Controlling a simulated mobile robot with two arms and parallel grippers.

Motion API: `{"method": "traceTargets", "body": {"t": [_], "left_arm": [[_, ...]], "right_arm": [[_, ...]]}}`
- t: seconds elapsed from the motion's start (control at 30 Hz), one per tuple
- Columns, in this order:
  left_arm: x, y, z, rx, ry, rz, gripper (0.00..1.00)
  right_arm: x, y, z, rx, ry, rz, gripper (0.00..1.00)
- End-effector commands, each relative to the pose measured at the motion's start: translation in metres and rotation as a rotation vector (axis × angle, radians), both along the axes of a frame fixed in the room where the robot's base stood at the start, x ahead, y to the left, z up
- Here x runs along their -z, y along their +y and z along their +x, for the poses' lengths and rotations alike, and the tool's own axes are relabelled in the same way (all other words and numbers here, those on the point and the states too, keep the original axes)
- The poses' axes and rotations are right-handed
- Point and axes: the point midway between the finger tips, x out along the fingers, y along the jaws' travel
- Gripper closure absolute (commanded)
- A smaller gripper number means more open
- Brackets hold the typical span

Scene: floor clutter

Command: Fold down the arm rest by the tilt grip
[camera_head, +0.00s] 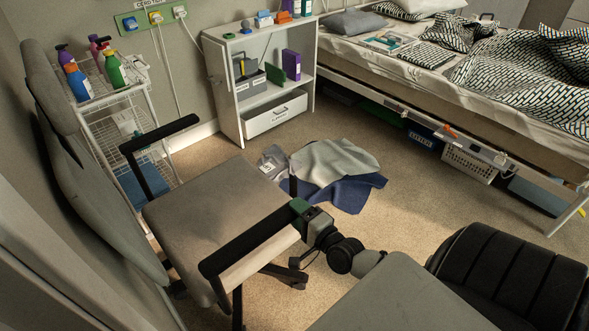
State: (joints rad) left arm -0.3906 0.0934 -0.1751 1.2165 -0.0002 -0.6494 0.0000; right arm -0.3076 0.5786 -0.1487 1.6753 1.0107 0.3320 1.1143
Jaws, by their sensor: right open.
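A grey office chair stands at the left, with its seat (215,200) facing right and its backrest (85,180) against the left side. The near arm rest (250,238) is a black bar lying level along the seat's near side. A green tilt grip (299,206) is at its front end. The far arm rest (160,134) is also level. My right gripper (306,213) is at the green grip, reaching in from the lower right. It is open; its fingers are small and partly hidden, so contact is unclear. My left gripper is out of view.
A wire cart (125,130) with spray bottles stands behind the chair. A white shelf unit (228,95) is at the back. Crumpled cloths (335,170) lie on the floor beyond the chair. A bed (450,95) fills the upper right. Carpet right of the cloths is clear.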

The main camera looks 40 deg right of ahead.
Motion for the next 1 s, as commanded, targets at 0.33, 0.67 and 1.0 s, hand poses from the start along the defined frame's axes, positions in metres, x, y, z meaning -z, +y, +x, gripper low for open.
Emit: {"method": "traceTargets", "body": {"t": [0.33,0.67,1.0], "left_arm": [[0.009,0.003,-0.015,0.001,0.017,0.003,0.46],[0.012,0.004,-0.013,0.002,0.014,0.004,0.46],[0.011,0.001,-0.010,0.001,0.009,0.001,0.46]], "right_arm": [[0.001,-0.002,-0.070,-0.002,0.007,0.001,0.46],[0.000,-0.003,-0.095,-0.001,0.003,0.003,0.46],[0.000,-0.003,-0.094,-0.001,0.003,0.003,0.46]]}}
